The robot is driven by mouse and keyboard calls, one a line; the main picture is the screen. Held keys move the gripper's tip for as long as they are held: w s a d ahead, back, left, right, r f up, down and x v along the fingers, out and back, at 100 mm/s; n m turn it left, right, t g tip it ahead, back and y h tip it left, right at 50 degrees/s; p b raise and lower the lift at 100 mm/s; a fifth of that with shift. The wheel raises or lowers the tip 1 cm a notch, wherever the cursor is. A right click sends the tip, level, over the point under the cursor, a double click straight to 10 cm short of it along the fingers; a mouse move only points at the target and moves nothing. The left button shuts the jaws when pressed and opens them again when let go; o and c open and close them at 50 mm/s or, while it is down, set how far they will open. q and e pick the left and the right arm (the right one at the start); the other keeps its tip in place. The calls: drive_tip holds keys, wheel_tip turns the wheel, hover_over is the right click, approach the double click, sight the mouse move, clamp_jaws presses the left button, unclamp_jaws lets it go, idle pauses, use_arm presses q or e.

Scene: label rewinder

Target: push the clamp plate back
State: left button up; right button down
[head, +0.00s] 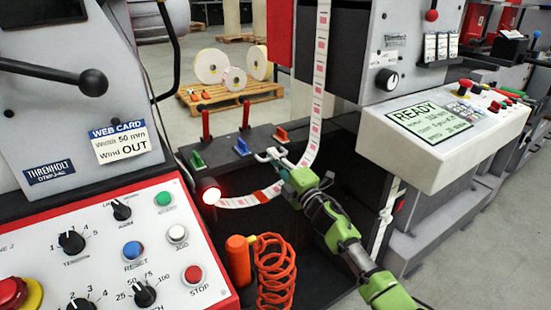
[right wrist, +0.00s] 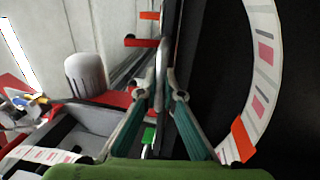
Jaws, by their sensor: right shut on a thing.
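My right gripper (head: 268,155) reaches in from the lower right over the dark splice table (head: 262,138). In the right wrist view its two teal fingers close at the tips (right wrist: 160,98) on a thin grey upright piece (right wrist: 162,62), seen nearly edge-on. No part is marked as the clamp plate, and I cannot tell if this piece is it. In the head view the fingers hide most of it. My left gripper is out of view.
The printed label web (head: 316,110) hangs down and curves beside my right gripper, close to the fingers. Red posts (head: 205,122) stand behind the table.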

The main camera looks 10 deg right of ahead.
drive_tip(key=shift+w+r, duration=0.1)
drive_tip(key=shift+r, duration=0.1)
drive_tip(key=c, duration=2.3)
unclamp_jaws()
drive_tip(key=shift+o, duration=0.6)
drive_tip(key=shift+w+a+f, duration=0.2)
drive_tip(key=shift+s+d, duration=0.1)
drive_tip(key=shift+s, duration=0.05)
drive_tip(key=v, duration=1.1)
drive_tip(key=shift+s, duration=0.35)
drive_tip(key=shift+d+f, duration=0.1)
